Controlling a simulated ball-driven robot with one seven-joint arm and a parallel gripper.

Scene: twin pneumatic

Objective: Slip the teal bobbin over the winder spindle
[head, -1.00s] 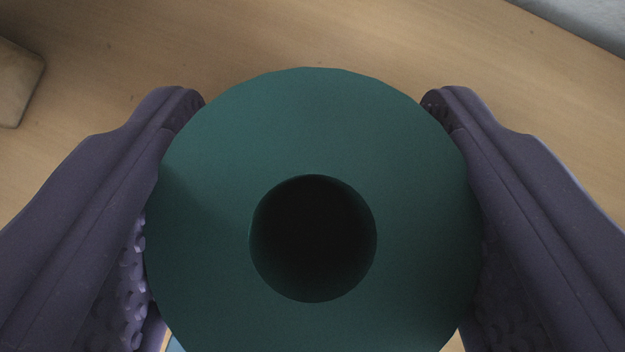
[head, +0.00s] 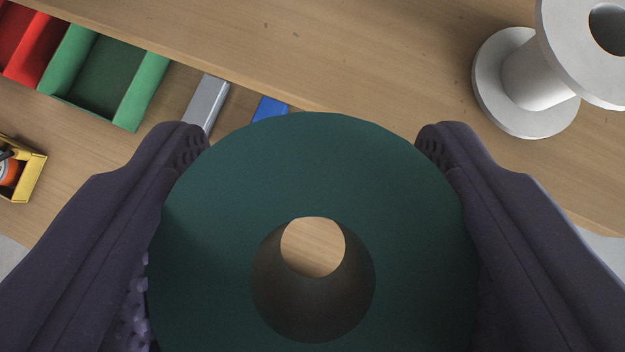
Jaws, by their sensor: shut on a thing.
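The teal bobbin (head: 310,165) is held between the two dark purple fingers of my gripper (head: 312,190) in the head view. The fingers press on its left and right sides. Its round flange faces the camera, and through its central hole I see a patch of wooden surface. The bobbin's far end is hidden behind the flange. I cannot make out the winder spindle in this view.
A light grey spool (head: 540,80) stands at the upper right. At the upper left are a red bin (head: 28,40), a green bin (head: 150,90) and a yellow box (head: 32,175). A grey block (head: 207,103) and a blue block (head: 269,108) lie beyond the bobbin. Wood between them and the spool is clear.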

